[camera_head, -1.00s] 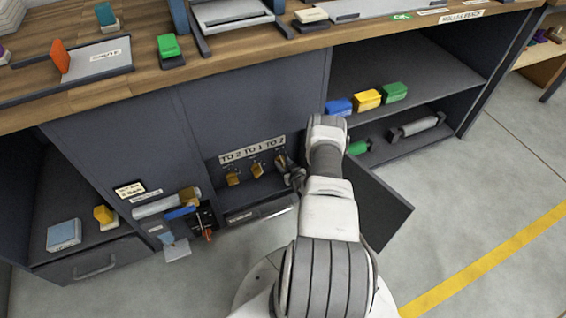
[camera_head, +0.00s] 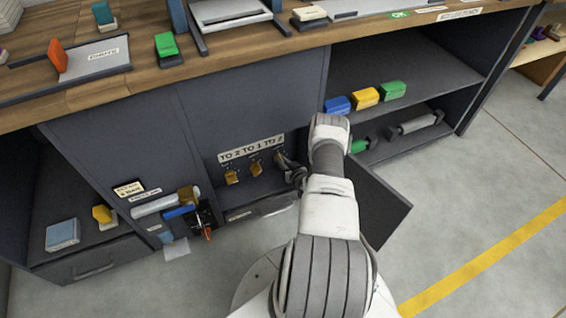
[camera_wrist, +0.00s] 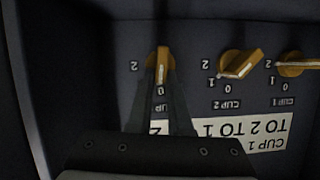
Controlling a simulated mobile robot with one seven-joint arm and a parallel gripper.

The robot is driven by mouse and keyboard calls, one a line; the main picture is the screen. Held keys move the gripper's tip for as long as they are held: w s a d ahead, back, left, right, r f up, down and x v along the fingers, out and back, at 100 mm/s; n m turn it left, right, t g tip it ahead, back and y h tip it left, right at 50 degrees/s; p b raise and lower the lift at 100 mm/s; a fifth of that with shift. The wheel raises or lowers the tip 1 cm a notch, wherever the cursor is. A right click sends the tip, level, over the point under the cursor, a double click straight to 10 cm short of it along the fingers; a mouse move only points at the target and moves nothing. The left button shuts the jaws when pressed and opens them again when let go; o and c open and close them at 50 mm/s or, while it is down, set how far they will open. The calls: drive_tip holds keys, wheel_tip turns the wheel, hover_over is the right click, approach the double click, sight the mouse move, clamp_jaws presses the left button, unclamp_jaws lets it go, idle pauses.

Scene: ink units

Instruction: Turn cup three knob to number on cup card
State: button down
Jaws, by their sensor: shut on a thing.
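The cup three knob (camera_wrist: 160,58) is the orange knob at the left of the upside-down wrist view. My gripper (camera_wrist: 158,72) is shut on it, with one finger on each side. The knob's bar stands upright in that view, in line with the 0 below it; a 2 shows to its left. Its cup label is mostly hidden by my fingers. The cup card (camera_wrist: 245,133) reads TO 2, TO 1, TO 2 in the head view (camera_head: 251,148). In the head view my gripper (camera_head: 286,163) is at the rightmost knob, which it largely hides.
The cup 2 knob (camera_wrist: 240,64) is turned diagonally towards 1. The cup 1 knob (camera_wrist: 297,65) lies sideways towards 2. An open door panel (camera_head: 382,208) stands right of my arm. Colored blocks (camera_head: 366,98) sit on the right shelf.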

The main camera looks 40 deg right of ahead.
drive_tip(key=shift+d+m+y, duration=0.3)
drive_tip(key=shift+m+y, duration=0.5)
drive_tip(key=shift+m, duration=0.3)
drive_tip(key=c, duration=0.8)
unclamp_jaws()
drive_tip(key=shift+c, duration=0.2)
drive_tip(key=shift+f, duration=0.1)
drive_tip(key=shift+s, duration=0.2)
